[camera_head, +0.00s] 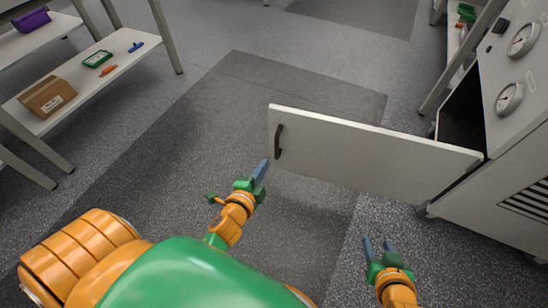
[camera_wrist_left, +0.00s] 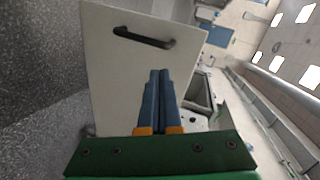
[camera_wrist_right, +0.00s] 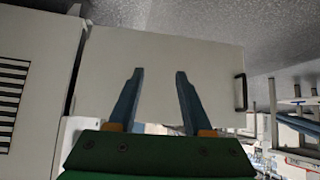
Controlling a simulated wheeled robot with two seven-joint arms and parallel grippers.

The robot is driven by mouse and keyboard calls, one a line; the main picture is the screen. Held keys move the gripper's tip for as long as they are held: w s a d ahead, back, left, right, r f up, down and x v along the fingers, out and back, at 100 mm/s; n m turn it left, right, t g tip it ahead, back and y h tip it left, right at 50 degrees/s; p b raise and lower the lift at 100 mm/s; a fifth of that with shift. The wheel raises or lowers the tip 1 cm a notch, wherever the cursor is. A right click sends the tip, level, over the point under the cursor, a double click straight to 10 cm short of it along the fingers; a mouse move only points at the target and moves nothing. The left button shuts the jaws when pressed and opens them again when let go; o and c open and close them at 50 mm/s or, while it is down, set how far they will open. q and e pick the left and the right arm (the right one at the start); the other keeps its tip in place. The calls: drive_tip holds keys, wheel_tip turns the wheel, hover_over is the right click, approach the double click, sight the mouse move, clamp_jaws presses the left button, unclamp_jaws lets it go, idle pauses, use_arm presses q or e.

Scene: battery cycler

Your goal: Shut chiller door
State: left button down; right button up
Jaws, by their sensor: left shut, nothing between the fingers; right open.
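The chiller door (camera_head: 365,155) is a flat off-white panel standing wide open, swung out to the left from the chiller (camera_head: 510,140). Its dark handle (camera_head: 279,141) is near the free left edge; it also shows in the left wrist view (camera_wrist_left: 144,38) and the right wrist view (camera_wrist_right: 240,92). My left gripper (camera_head: 262,168) is shut and empty, just left of and below the handle, apart from it as far as I can tell. My right gripper (camera_head: 376,243) is open and empty, below the door's lower edge. The door panel fills much of both wrist views.
The chiller has two round gauges (camera_head: 510,99) and a vent grille (camera_head: 527,200). A shelf (camera_head: 90,80) at the left holds a cardboard box (camera_head: 46,97) and small items. Another rack (camera_head: 455,50) stands behind the chiller. A dark floor mat (camera_head: 225,100) lies clear beyond the door.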

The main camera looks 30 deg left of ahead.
use_arm(q)
drive_tip(key=w+a+f+m+t+y+b, duration=0.1)
drive_tip(key=a+m+t+b, duration=0.15)
drive_tip(key=b, duration=0.35)
approach(276, 116)
drive_tip(key=shift+m+t, duration=0.25)
drive_tip(key=shift+t, duration=0.2)
drive_tip(key=w, duration=0.2)
drive_tip(key=w+b, duration=0.1)
drive_tip(key=w, duration=0.1)
drive_tip(key=w+b, duration=0.1)
drive_tip(key=w, duration=0.1)
drive_tip(key=shift+w+a+f, duration=0.3)
drive_tip(key=shift+a+f, duration=0.05)
drive_tip(key=shift+a, duration=0.05)
drive_tip(key=shift+w, duration=0.1)
use_arm(e)
drive_tip(key=w+a+r+t+y, duration=0.1)
drive_tip(key=w+r+t, duration=0.1)
drive_tip(key=r+t, duration=0.3)
drive_tip(key=w+a+r+t+y, duration=0.1)
drive_tip(key=w+r+t+y, duration=0.1)
drive_tip(key=r+t, duration=0.3)
wheel_tip(276, 116, up, 4)
drive_tip(key=shift+a+f+n+t, duration=0.15)
drive_tip(key=shift+a+n+t, duration=0.15)
drive_tip(key=shift+a+n, duration=0.1)
drive_tip(key=shift+w, duration=0.1)
